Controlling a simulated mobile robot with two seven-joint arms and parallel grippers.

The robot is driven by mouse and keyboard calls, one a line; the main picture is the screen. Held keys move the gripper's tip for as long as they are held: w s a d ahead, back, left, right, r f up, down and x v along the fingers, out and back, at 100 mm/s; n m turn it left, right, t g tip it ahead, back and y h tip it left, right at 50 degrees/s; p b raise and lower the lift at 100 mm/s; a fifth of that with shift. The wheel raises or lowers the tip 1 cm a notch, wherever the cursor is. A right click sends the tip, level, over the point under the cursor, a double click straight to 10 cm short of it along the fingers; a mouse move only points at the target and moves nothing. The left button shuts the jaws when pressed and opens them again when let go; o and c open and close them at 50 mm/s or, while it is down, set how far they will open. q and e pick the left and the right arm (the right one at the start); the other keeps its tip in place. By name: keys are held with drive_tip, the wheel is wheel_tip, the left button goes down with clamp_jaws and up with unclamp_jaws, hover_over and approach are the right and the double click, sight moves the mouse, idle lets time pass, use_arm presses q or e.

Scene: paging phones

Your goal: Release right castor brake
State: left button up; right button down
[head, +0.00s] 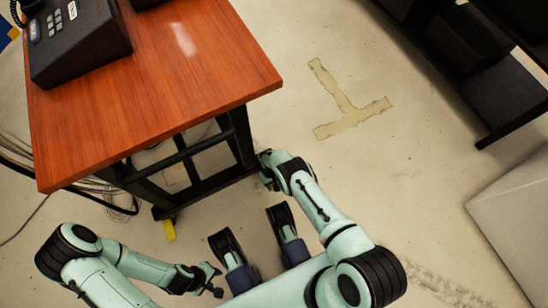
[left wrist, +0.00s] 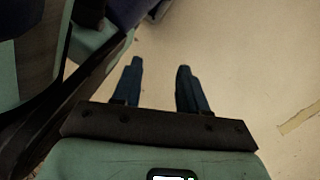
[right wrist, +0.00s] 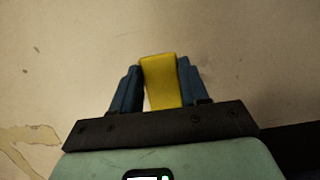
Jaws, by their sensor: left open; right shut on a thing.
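The right castor brake is a yellow pedal (right wrist: 162,82) in the right wrist view, between the blue fingers of my right gripper (right wrist: 159,66), which is shut on it. In the head view my right gripper (head: 267,181) is at the foot of the cart's right leg and hides most of the brake and castor. The cart (head: 170,90) has a red-brown wooden top and a black frame. My left gripper (head: 212,280) is open and empty, low and away from the cart; its two spread fingers show in the left wrist view (left wrist: 158,68).
Another yellow brake pedal (head: 169,229) shows at the cart's left foot. A black desk phone (head: 78,42) stands on the top. Loose cables (head: 100,190) hang at the left. A dark shelf (head: 485,75) and a pale box (head: 515,220) stand at the right. Floor between is clear.

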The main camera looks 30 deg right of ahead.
drive_tip(key=c, duration=0.6)
unclamp_jaws()
drive_tip(key=shift+o, duration=0.2)
use_arm(q)
drive_tip(key=w+d+r+t+p, duration=0.1)
drive_tip(key=w+r+t+p, duration=0.1)
drive_tip(key=w+r+p, duration=0.2)
drive_tip(key=w, duration=0.3)
drive_tip(key=shift+w+r+m+t, duration=0.3)
drive_tip(key=shift+w+r+t, duration=0.05)
drive_tip(key=shift+t, duration=0.05)
use_arm(e)
drive_tip(key=v, duration=1.2)
